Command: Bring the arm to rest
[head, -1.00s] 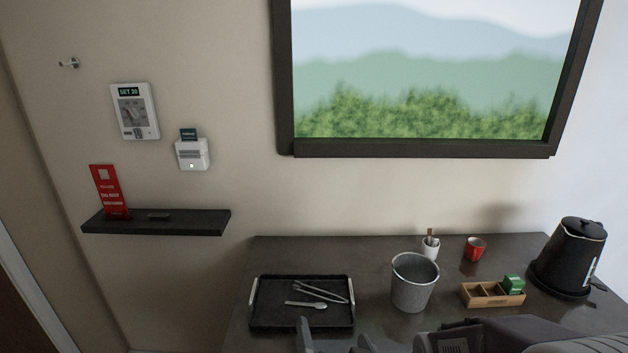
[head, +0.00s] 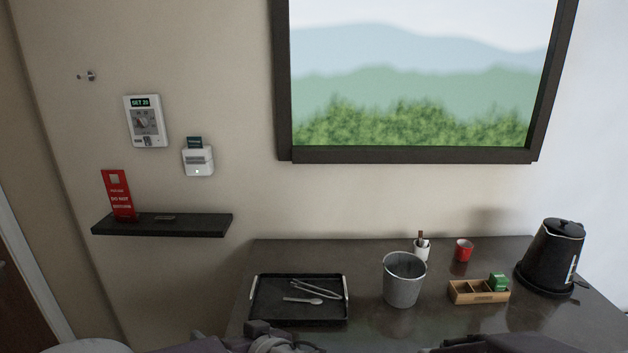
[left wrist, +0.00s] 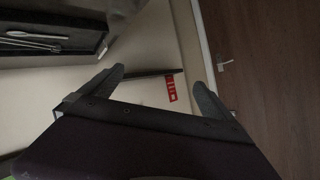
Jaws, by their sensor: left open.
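My left gripper (left wrist: 160,78) shows in the left wrist view with its two fingers spread wide and nothing between them. It hangs in free space, with the tray off to the upper left and a wooden door to the right. In the head view, parts of my arm show along the bottom edge, in front of the tray and counter; I cannot make out the fingertips there. My right gripper is not identifiable in either view.
The black tray (head: 262,312) holds tongs and a spoon. A metal bucket (head: 404,282), wooden caddy (head: 480,297), white cup (head: 421,252), red cup (head: 464,250) and black kettle (head: 552,258) stand on the counter. A wall shelf (head: 190,228) with a red sign (head: 118,196) is at left.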

